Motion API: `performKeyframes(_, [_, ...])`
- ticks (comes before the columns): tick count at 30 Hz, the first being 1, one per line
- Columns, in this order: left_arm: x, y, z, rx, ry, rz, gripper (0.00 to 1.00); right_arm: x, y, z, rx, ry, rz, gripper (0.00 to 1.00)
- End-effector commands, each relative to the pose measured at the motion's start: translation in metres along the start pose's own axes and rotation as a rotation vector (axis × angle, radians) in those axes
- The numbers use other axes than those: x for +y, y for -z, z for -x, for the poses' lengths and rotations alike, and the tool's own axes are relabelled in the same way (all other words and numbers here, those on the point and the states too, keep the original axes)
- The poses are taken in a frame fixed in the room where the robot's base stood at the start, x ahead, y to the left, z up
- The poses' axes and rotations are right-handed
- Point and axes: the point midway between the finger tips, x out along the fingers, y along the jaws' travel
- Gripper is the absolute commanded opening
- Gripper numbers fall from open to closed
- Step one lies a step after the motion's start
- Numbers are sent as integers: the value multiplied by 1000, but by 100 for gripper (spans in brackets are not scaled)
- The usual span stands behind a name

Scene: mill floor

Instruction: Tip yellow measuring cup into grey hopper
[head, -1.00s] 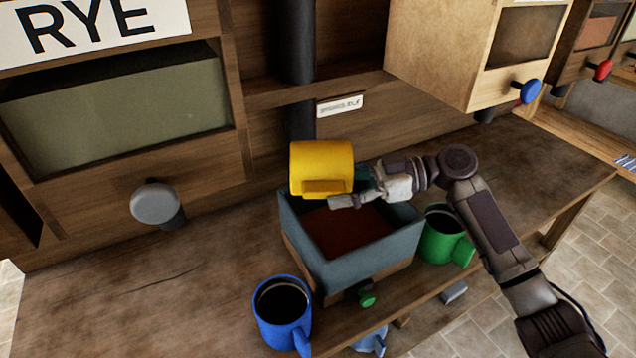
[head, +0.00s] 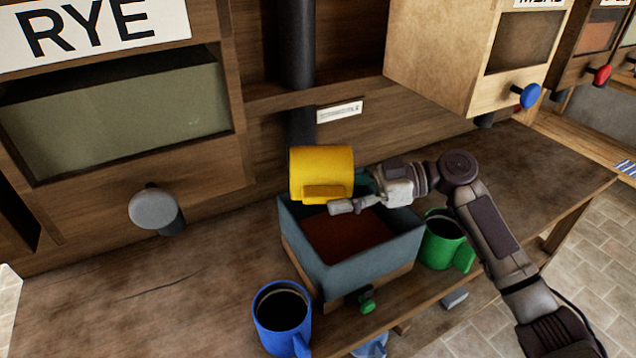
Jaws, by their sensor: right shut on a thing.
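The yellow measuring cup (head: 321,172) is held above the back left part of the grey hopper (head: 368,253). The cup lies on its side, with its handle towards me; its mouth is hidden. My right gripper (head: 350,200) comes in from the right and is shut on the cup. The hopper is an open blue-grey box on a wooden base, with a reddish-brown fill inside. I cannot see anything pouring from the cup. My left gripper is not in view.
A blue cup (head: 282,316) stands at the hopper's front left and a green cup (head: 446,240) at its right. A RYE bin (head: 118,115) with a grey knob (head: 154,209) is at left. A wooden bin with a blue knob (head: 529,96) overhangs at right.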

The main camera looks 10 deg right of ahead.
Motion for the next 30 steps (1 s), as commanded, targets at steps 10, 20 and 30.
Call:
performKeyframes(10, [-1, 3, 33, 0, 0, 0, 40, 0, 12, 2, -182, 2, 2, 0])
performKeyframes(20, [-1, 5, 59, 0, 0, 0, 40, 1, 16, 4, -333, 3, -1, 0])
performKeyframes(30, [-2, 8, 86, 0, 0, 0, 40, 0, 20, 4, -471, 6, -2, 0])
